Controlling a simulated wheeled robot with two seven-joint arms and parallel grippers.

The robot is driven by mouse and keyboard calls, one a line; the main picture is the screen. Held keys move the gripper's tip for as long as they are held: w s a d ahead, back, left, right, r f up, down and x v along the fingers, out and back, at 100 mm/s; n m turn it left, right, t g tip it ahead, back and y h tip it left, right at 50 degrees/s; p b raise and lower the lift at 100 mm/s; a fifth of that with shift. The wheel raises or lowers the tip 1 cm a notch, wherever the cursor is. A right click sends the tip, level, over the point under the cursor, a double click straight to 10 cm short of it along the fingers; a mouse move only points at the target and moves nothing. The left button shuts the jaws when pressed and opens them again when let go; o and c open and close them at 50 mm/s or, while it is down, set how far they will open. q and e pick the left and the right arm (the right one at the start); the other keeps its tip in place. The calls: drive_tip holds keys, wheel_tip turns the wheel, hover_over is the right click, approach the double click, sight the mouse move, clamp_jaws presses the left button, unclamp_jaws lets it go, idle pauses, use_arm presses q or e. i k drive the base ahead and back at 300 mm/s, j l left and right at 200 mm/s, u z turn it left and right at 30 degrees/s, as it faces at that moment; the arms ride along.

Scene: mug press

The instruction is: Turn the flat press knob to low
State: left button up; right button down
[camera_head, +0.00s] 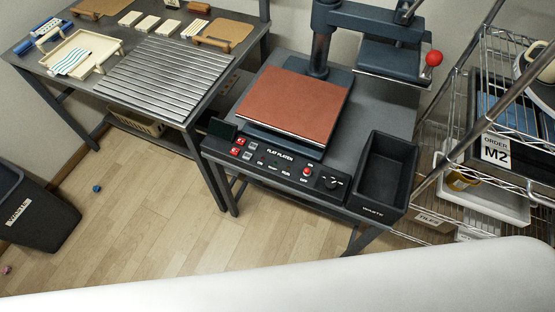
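The flat press (318,95) stands on a grey bench, with a reddish-brown platen (294,100) at its centre. Its front control panel, labelled "FLAT PLATEN", holds a black round knob (332,183) at the right end. The knob's setting is too small to read. Left of the knob are a red button (308,171), small labels and red rocker switches (240,142). The raised press head with a red ball handle (434,58) is at the upper right. Neither of my grippers shows in the head view.
A black waste bin (400,153) sits right of the knob on the bench. A ribbed metal table (165,77) with trays and boards is at the left. A wire shelf (480,125) stands at the right. A dark waste can (40,215) stands on open wooden floor.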

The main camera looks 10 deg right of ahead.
sight(331, 185)
drive_tip(key=z, duration=0.85)
